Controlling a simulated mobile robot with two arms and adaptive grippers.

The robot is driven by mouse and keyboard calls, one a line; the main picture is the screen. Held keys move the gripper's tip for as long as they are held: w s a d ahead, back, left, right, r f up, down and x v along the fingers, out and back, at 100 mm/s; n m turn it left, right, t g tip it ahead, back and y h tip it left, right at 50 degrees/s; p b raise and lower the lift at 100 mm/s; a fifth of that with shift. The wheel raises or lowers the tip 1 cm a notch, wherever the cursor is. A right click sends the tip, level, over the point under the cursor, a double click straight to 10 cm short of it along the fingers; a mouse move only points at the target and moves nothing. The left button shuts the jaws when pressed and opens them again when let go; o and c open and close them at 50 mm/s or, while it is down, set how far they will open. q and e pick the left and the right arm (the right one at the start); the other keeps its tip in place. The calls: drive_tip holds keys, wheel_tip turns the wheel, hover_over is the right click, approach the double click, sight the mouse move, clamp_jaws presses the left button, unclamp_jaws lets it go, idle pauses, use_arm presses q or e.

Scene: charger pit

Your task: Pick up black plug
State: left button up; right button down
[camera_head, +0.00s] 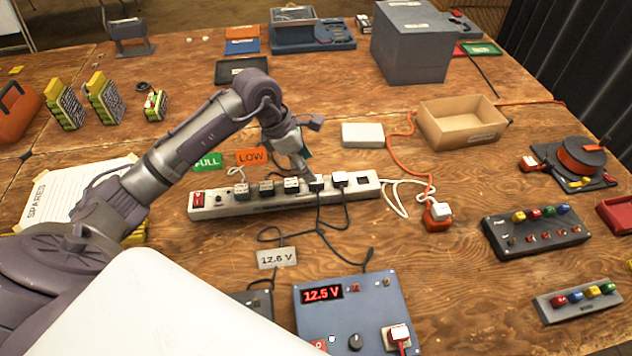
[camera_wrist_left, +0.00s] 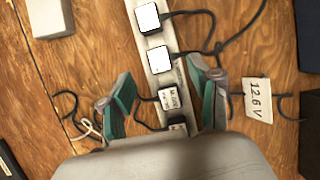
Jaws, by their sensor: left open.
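My left gripper (camera_head: 300,165) is open above the white power strip (camera_head: 214,206). In the left wrist view its two green-padded fingers (camera_wrist_left: 162,75) stand on either side of the strip (camera_wrist_left: 152,36). Several plugs with pale tops sit in a row in the strip. A dark block-like plug (camera_head: 291,185) with a printed label lies between the fingers in the wrist view (camera_wrist_left: 168,98); contact cannot be told. Two plugs farther right, one (camera_head: 316,183) and another (camera_head: 340,179), have black cords. Which one is the black plug is unclear. My right gripper is not in view.
A blue meter box (camera_head: 375,300) reading 12.5 V stands in front. A 12.6 V tag (camera_head: 277,257) and loose black cords lie between it and the strip. A cardboard box (camera_head: 462,122) and white block (camera_head: 362,134) stand behind right.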

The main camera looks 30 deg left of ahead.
sight(319, 178)
use_arm(q)
drive_tip(key=shift+w+d+f, duration=0.15)
drive_tip(key=shift+f, duration=0.4)
drive_tip(key=p+x, duration=0.1)
drive_tip(key=x, duration=0.3)
drive_tip(key=shift+w+d+f, duration=0.15)
drive_tip(key=shift+d, duration=0.05)
drive_tip(key=shift+f, duration=0.25)
clamp_jaws()
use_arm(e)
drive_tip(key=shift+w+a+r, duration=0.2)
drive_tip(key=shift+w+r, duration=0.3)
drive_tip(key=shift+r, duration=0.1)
use_arm(q)
drive_tip(key=shift+w+r, duration=0.1)
drive_tip(key=shift+r, duration=0.05)
